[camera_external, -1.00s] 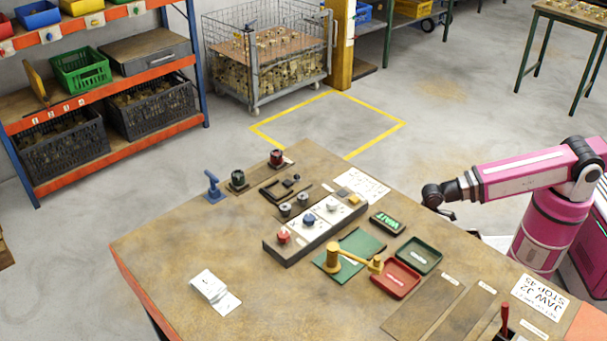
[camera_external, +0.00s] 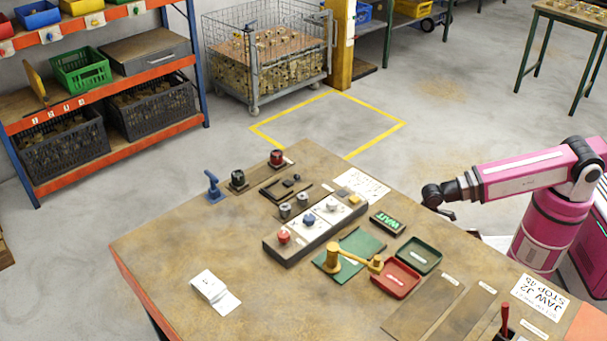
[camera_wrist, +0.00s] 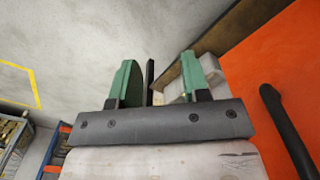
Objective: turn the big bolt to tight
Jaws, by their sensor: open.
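My gripper (camera_external: 448,212) hangs in the air at the right side of the workbench, apart from everything on it. In the wrist view its two green fingers (camera_wrist: 162,78) stand apart with nothing held between them. I cannot pick out a bolt marked as the big one. A yellow brass-coloured piece with an upright round head and a sideways arm (camera_external: 345,258) stands on a green mat (camera_external: 358,245) at the middle of the bench. Its tight mark, if any, is too small to read.
A control strip (camera_external: 276,253) with red, blue and white knobs lies behind the mat. A red tray (camera_external: 391,288) and a green tray (camera_external: 420,263) sit to its right.

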